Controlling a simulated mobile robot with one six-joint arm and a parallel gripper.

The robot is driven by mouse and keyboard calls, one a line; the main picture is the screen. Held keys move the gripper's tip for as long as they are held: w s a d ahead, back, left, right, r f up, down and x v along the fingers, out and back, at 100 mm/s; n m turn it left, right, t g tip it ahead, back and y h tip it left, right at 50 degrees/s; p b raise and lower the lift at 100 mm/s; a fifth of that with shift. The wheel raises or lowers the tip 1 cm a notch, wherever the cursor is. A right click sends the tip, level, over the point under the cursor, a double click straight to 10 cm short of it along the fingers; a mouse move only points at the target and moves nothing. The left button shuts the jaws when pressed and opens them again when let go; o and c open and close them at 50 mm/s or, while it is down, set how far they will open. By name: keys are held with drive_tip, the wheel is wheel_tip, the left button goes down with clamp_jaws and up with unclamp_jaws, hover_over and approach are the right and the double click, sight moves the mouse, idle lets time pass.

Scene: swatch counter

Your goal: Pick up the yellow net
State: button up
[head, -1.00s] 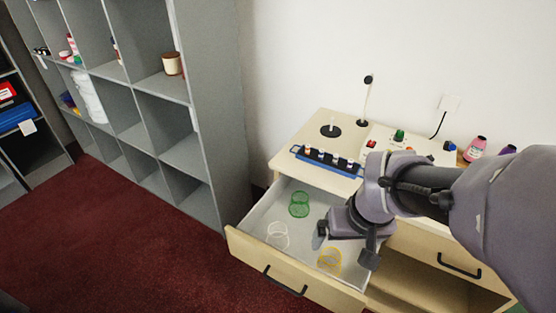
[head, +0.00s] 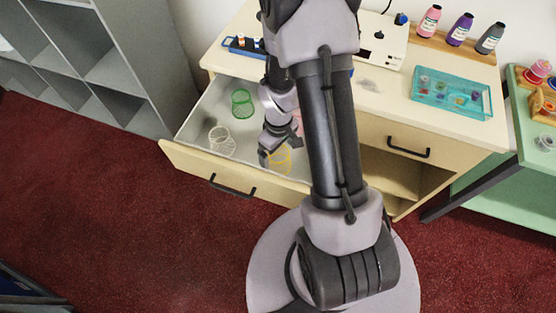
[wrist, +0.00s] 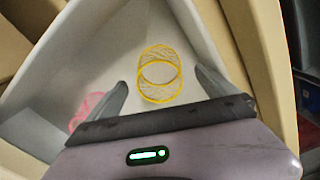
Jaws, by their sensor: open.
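The yellow net (head: 284,164) is a small open mesh cylinder in the front right part of the open drawer (head: 183,155). In the wrist view the yellow net (wrist: 160,72) is ahead of my gripper, lying between the lines of the two fingers. My gripper (head: 279,151) is open and empty, over the drawer and close to the net. It partly covers the net in the head view. I cannot tell the exact gap between the fingers and the net.
A green net (head: 242,103), a white net (head: 221,141) and a pink net (wrist: 88,108) share the drawer. Drawer walls stand close around my gripper. A blue tray (head: 452,95) and bottles (head: 461,30) stand on the counter top. Grey shelves (head: 88,60) are at left.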

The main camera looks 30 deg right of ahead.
wheel_tip(320, 180, down, 5)
drive_tip(key=shift+f+b, duration=0.1)
drive_tip(key=shift+b, duration=0.85)
drive_tip(key=shift+r, duration=0.2)
